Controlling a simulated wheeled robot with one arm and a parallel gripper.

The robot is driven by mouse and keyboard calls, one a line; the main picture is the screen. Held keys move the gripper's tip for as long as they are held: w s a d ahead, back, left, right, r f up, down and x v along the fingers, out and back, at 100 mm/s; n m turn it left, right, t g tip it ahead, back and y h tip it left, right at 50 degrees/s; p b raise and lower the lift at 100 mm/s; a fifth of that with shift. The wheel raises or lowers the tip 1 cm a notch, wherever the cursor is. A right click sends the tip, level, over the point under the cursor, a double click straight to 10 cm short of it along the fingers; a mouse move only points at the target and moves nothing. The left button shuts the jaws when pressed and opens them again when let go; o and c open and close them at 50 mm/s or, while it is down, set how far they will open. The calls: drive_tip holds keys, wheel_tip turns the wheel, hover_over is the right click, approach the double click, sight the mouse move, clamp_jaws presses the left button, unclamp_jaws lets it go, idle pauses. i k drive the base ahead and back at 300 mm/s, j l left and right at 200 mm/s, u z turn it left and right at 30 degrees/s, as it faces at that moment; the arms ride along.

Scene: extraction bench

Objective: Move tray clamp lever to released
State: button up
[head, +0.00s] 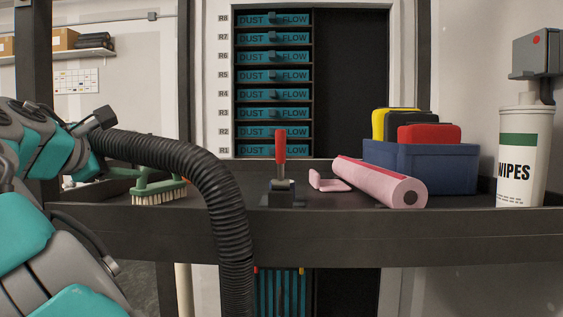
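The tray clamp lever (280,147) has a red handle and stands upright near the front middle of the dark bench. Its black base (284,197) sits at the bench's front edge, with a grey metal part between handle and base. Nothing touches the handle. Part of my teal and grey arm shows at the far left, well apart from the lever. The fingers of my gripper are not visible.
A black ribbed hose (222,190) arches over the bench edge left of the lever. A green brush (158,191), pink roll (380,182), blue bin (420,170) and wipes canister (525,155) stand on the bench (400,228). Behind is a rack (273,75) of labelled trays.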

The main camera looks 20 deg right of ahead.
sight(280, 182)
drive_tip(key=k+j+u, duration=0.15)
drive_tip(key=j, duration=0.25)
drive_tip(key=k+j+u, duration=0.1)
drive_tip(key=j, duration=0.3)
drive_tip(key=j+u, duration=0.15)
drive_tip(key=j, duration=0.25)
drive_tip(key=k, duration=0.05)
